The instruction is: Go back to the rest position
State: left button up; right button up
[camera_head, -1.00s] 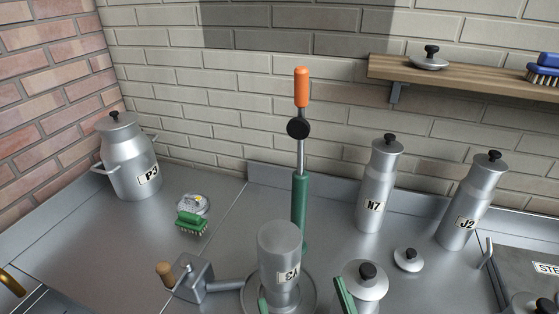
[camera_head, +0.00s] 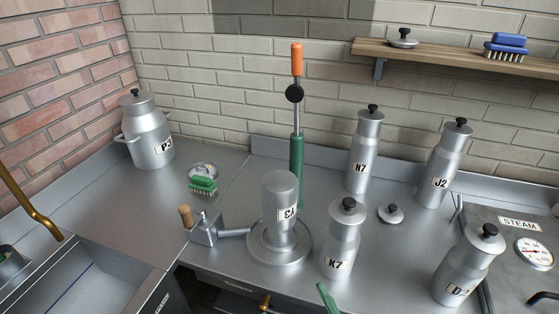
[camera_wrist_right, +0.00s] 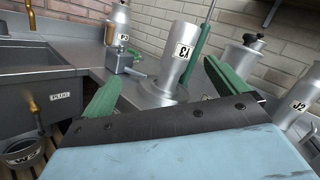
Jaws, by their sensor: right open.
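My right gripper (camera_wrist_right: 165,90) is open and empty in the right wrist view, its two green fingers wide apart. In the head view only a green fingertip (camera_head: 326,298) shows at the bottom edge, in front of the K7 can. An upside-down metal can (camera_head: 280,204) stands on a round base (camera_head: 308,246) by the green column with an orange handle (camera_head: 297,60); it also shows in the wrist view (camera_wrist_right: 180,58), beyond the fingers and apart from them. My left gripper is not in view.
Cans K7 (camera_head: 341,240), D2 (camera_head: 464,268), N7 (camera_head: 365,150) and J2 (camera_head: 442,170) stand on the right. P3 (camera_head: 150,135) stands at back left near a green brush (camera_head: 203,186). A sink (camera_head: 85,265) is at lower left. The left counter is mostly clear.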

jog(key=s+d+f+n+g+h+p, duration=0.1)
jog(key=s+d+f+n+g, duration=0.3)
jog(key=f, duration=0.6)
jog(key=d+f+n+g+h, duration=0.1)
jog(key=d+f+n+g, duration=0.1)
jog(key=f+n, duration=0.6)
jog(key=s+d+f+n+g+h+p, duration=0.1)
jog(key=d+f+n+g, duration=0.25)
jog(key=f, duration=0.75)
pick_arm(q)
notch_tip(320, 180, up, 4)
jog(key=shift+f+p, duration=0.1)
jog(key=shift+p, duration=0.7)
pick_arm(e)
jog(key=s+d+f+n+g+h, duration=0.2)
jog(key=s+d+f+n+g, duration=0.2)
jog(key=s, duration=0.8)
jog(key=s+d+f+n+g+h, duration=0.2)
jog(key=s+d+f+n+g, duration=0.2)
jog(key=s+d+f+n, duration=0.4)
jog(key=s+f, duration=0.2)
jog(key=s, duration=0.1)
jog(key=shift+s+d+f+h, duration=0.2)
jog(key=shift+s+f+h, duration=0.1)
jog(key=shift+s, duration=0.1)
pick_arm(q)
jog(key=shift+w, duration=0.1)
pick_arm(e)
jog(key=shift+n+g, duration=0.25)
jog(key=shift+c, duration=0.5)
